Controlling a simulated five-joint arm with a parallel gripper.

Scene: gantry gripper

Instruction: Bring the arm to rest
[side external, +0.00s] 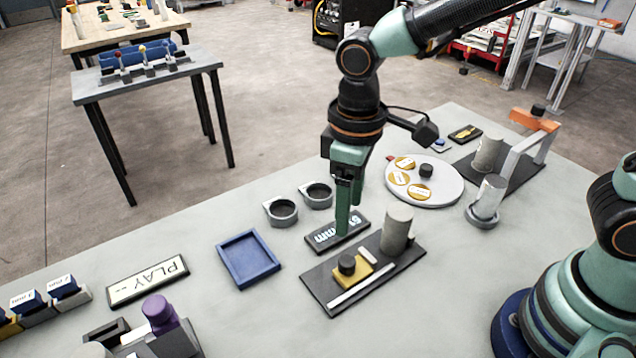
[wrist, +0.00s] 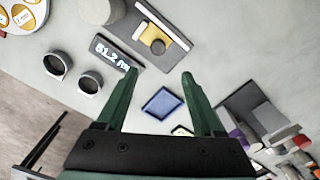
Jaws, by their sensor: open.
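My gripper (side external: 349,212) hangs over the grey table (side external: 200,255), fingers pointing down, just in front of or above a small black display (side external: 337,233). In the wrist view my gripper (wrist: 157,85) shows two green fingers spread wide with nothing between them. The display (wrist: 115,52) reads about 51.2 there, its end partly hidden. The blue square tray (wrist: 163,104) lies below, between and beyond the fingers; it is empty in the side view (side external: 247,258). I cannot tell the exact height of the fingertips above the table.
A grey cylinder (side external: 397,228) stands on a black plate (side external: 325,287) close right of the gripper. Two grey rings (side external: 281,212) lie to the left. A white round disc (side external: 447,187) and an orange-topped stand (side external: 534,121) are behind. A PLAY sign (side external: 147,281) lies left.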

